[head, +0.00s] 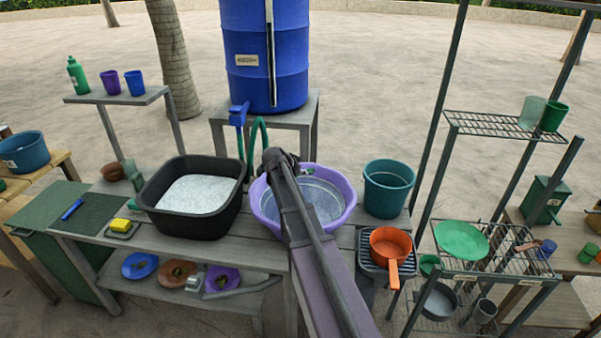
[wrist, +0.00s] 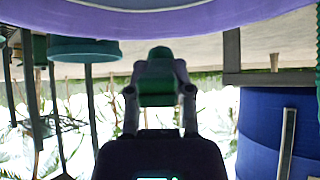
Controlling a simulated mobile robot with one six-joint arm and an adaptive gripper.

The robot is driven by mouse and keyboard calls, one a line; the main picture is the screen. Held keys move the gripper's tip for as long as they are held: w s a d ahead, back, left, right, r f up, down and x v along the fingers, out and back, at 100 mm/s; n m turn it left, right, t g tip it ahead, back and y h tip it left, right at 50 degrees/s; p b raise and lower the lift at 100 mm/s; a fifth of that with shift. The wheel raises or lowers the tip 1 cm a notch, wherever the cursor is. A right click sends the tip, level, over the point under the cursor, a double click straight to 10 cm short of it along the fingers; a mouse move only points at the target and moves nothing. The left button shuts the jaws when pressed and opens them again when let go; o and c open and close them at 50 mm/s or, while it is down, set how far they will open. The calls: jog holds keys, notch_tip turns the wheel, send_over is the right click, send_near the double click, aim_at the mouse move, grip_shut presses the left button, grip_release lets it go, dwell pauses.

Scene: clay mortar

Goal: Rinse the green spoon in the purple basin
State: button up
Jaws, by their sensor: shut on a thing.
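The purple basin (head: 351,193) stands on the grey counter with water in it. In the wrist view its purple underside or wall (wrist: 215,18) fills the top of the picture, which is upside down. My gripper (wrist: 158,88) is shut on a green piece, which I take to be the green spoon (wrist: 158,70). Only a short part of the spoon shows; its bowl cannot be made out. In the head view my arm crosses in front of the basin and mostly hides the gripper. A small dark green bit (head: 308,171) shows beside it, at the basin's far side.
A black tub (head: 150,203) of suds stands left of the basin, and a teal bucket (head: 388,198) to the right. The blue drum (head: 262,85) with its tap (head: 238,115) and green hose is behind. An orange pan (head: 389,240) sits on a rack front right.

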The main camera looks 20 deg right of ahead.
jog(key=shift+f+b, duration=7.7)
jog(key=shift+f, duration=0.05)
jog(key=shift+f+b, duration=0.6)
jog(key=shift+r, duration=0.15)
jog(key=shift+a, duration=0.1)
jog(key=shift+w+a, duration=0.2)
jog(key=shift+a, duration=0.3)
jog(key=shift+a, duration=0.1)
jog(key=shift+s+d, duration=0.2)
jog(key=shift+d, duration=0.45)
jog(key=shift+s+d, duration=0.2)
jog(key=shift+d, duration=0.45)
jog(key=shift+a, duration=0.1)
